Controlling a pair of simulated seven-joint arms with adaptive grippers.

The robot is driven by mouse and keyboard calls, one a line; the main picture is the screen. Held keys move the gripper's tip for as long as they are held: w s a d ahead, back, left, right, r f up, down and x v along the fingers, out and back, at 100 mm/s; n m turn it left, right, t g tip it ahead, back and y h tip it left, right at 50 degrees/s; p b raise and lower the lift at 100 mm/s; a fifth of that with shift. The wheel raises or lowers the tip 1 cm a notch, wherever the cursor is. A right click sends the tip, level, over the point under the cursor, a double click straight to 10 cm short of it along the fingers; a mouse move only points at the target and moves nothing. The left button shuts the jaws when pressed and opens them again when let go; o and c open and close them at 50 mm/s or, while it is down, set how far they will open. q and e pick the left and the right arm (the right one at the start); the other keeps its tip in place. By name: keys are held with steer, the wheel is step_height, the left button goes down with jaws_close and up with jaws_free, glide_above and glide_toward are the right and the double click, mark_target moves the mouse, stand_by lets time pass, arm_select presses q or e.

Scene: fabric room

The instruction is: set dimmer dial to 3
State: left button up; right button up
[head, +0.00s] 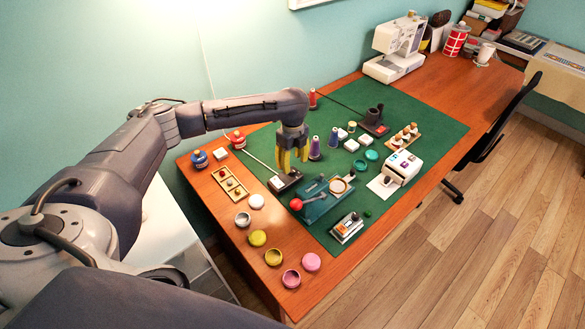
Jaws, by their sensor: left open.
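A small dark box with a pale label and a cord, which looks like the dimmer (278,184), sits near the left edge of the green mat. Its dial and any numbers are too small to read, and part of its top is hidden by my fingers. My left gripper (292,164) points down with its yellow fingers open, just above the far side of this box. I cannot tell whether the fingertips touch it. No object shows between the fingers. My right gripper is not in view.
A teal board with a red ball-topped handle (296,204) lies close to the right of the box. A purple thread spool (315,149) stands beside the gripper. A white device (403,166) and a small silver device (347,229) are farther right. Several round tins line the wooden table's near edge.

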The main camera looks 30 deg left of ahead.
mark_target(293, 170)
arm_select(q)
step_height(293, 170, up, 8)
steer(key=shift+f, duration=0.15)
stand_by(0.3)
steer(key=shift+f, duration=0.1)
